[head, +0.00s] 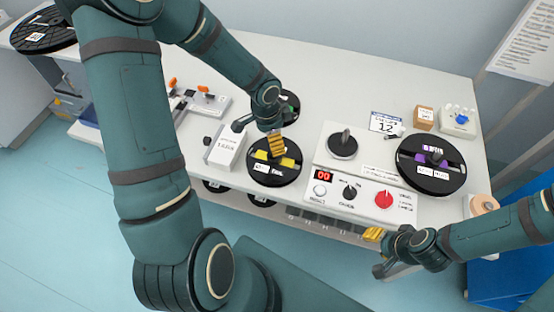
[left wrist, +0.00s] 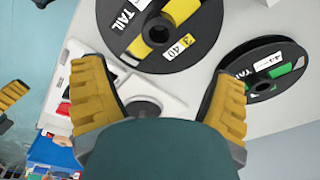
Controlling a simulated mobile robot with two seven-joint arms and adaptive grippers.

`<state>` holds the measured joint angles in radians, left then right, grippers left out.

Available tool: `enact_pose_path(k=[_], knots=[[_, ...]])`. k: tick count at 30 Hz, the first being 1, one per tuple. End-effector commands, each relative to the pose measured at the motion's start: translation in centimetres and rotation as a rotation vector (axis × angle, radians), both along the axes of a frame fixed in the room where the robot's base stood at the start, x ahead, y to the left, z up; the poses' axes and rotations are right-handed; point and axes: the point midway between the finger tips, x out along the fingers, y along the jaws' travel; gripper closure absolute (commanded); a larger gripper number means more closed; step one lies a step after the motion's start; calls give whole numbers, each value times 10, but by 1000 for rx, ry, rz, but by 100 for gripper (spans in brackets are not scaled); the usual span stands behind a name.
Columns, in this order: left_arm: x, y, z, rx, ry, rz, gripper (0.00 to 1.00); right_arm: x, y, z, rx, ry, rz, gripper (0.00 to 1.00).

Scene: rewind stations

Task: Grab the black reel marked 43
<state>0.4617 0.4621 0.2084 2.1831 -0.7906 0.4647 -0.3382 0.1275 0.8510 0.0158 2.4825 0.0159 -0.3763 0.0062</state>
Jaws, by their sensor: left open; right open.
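A black reel with yellow marks (head: 274,173) lies on the table under my left gripper (head: 276,146). In the left wrist view this reel (left wrist: 205,40) shows a TAIL label and a label that seems to read 40. A black reel with green marks (head: 291,105) lies behind it, partly hidden by my left arm. It also shows in the left wrist view (left wrist: 262,68), with a TAIL label and a two-digit number beginning with 4; the second digit is unclear. My left gripper is open, with nothing between its fingers. My right gripper (head: 376,251) is open and empty at the table's front edge.
A black reel with purple marks (head: 430,178) lies at the right. A control box (head: 350,165) with a round spindle and red display stands mid-table. A white box (head: 227,148) stands left of the yellow-marked reel. Another black reel (head: 45,32) is far left.

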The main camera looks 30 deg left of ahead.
Motion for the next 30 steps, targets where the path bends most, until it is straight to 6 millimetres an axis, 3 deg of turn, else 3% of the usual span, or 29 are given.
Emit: enact_pose_path(k=[3, 11, 21, 30], knots=[[2, -2, -23, -2, 1, 1, 14, -2, 0, -8, 0, 5, 4, 53], [2, -3, -40, -1, 0, 0, 14, -4, 1, -12, 2, 9, 7, 53], [-2, -3, -85, -2, 1, 0, 14, -9, 2, -26, 4, 20, 15, 53], [-1, -3, -89, -1, -1, 2, 14, -9, 2, -27, 5, 21, 17, 53]])
